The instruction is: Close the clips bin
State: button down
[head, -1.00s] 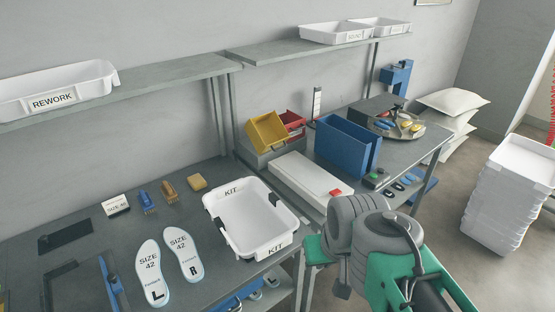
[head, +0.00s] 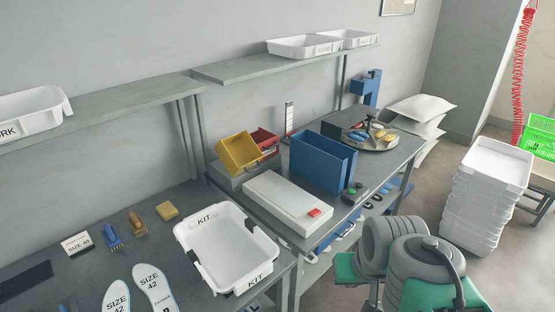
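A yellow bin (head: 238,152) and a red bin (head: 265,142) sit side by side on a grey base at the back of the right-hand bench. The yellow bin is tipped forward, with its open top showing. The red bin is partly hidden behind it, and its inside also shows. I read no label on either, so I cannot tell which is the clips bin. My gripper's fingers are not in view.
A white flat box (head: 285,200) lies in front of the bins, and a tall blue box (head: 322,163) stands to their right. A white KIT tray (head: 228,250) is on the left bench (head: 70,295). Stacked white trays (head: 487,195) stand on the floor at right.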

aim_at(238, 153)
jog(key=u, duration=0.15)
jog(key=i, duration=1.1)
jog(key=u, duration=0.6)
